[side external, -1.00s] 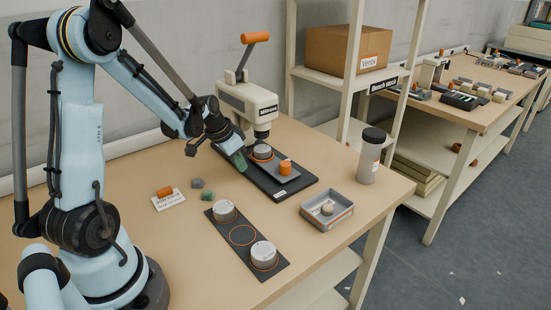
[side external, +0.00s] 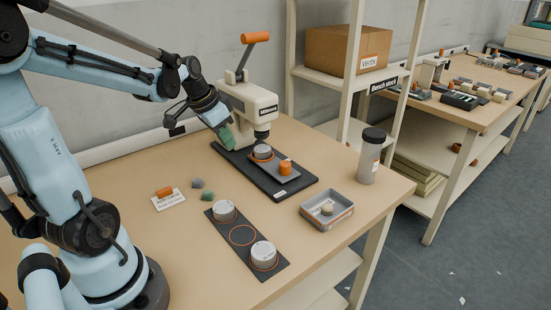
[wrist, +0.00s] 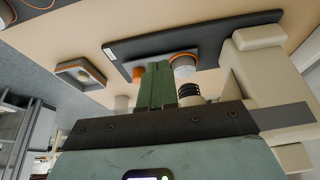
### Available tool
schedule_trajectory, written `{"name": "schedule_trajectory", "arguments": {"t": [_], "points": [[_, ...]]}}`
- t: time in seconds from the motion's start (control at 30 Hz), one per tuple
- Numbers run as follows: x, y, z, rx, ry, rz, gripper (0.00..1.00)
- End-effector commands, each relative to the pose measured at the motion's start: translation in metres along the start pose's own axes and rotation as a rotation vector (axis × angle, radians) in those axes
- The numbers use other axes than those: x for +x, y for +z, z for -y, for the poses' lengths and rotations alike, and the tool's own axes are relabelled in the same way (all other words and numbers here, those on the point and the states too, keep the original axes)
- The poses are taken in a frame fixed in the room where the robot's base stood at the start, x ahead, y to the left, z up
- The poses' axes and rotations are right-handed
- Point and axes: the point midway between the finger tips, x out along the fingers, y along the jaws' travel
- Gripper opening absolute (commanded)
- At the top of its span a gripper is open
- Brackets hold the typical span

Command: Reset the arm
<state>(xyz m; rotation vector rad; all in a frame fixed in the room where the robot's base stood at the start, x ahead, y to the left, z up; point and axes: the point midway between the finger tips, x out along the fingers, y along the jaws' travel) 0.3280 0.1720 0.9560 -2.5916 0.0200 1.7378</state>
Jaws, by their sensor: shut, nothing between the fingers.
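My gripper (side external: 227,137) is shut and empty, held above the table beside the left of the white press (side external: 250,103). Its green fingers lie together in the wrist view (wrist: 157,85). A grey cylinder in an orange ring (side external: 263,152) sits under the press, on a grey plate on the black base (side external: 250,174). An orange knob (side external: 285,167) stands on the same plate. A dark strip (side external: 243,236) with ring outlines lies in front; grey cylinders stand on its back (side external: 224,210) and front (side external: 264,255) spots, and its middle ring is empty.
A grey tray (side external: 343,217) with a small pale piece and a clear, dark-lidded jar (side external: 371,156) stand at the right. Two small lumps (side external: 198,183) and a card with an orange piece (side external: 168,200) lie at the left. A shelf (side external: 340,80) with a cardboard box stands behind.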

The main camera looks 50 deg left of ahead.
Motion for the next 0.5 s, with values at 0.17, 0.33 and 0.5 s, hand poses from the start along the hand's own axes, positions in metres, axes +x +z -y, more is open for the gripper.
{"name": "schedule_trajectory", "arguments": {"t": [0.17,0.33,0.5], "points": [[-0.012,-0.002,-0.062,0.005,-0.024,-0.044,0.0],[-0.022,0.007,-0.117,-0.002,-0.032,-0.117,0.0],[-0.027,0.019,-0.154,-0.012,-0.018,-0.188,0.0]]}}
